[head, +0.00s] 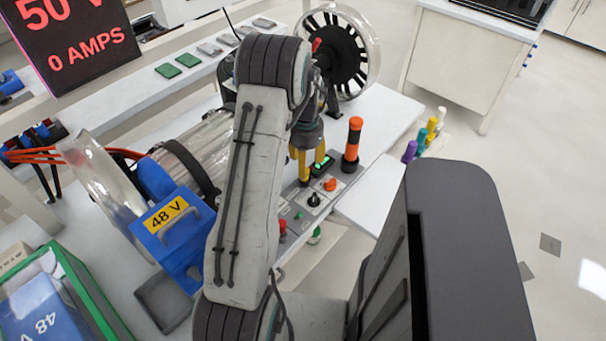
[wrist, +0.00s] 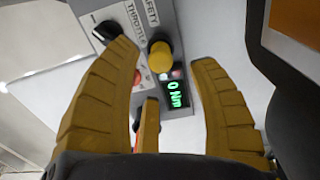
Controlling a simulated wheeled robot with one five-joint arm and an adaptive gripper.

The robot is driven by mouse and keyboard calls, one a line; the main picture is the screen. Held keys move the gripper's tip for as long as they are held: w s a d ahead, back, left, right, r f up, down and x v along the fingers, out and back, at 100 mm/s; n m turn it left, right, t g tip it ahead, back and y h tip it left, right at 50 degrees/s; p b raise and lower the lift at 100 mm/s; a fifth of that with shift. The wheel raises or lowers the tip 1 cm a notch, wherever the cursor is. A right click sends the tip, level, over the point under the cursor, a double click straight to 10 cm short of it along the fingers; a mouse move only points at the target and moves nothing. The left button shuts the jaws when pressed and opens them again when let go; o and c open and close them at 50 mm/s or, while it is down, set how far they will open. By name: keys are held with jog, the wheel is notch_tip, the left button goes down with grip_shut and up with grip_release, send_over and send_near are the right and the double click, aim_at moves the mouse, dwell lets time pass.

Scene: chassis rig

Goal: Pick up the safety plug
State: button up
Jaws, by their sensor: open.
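In the wrist view the plug appears between the spread fingers (wrist: 163,62) and nothing is held. I cannot tell whether any finger touches the panel; the gap to the plug is hard to judge.
A black knob (wrist: 104,33) sits beside the plug under the THROTTLE lettering. A tall orange and black cylinder (head: 354,138) stands close to the right of my gripper.

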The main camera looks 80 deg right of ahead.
jog(key=shift+w+f, duration=0.1)
jog(key=shift+f, duration=2)
jog(key=shift+c, duration=0.3)
grip_shut()
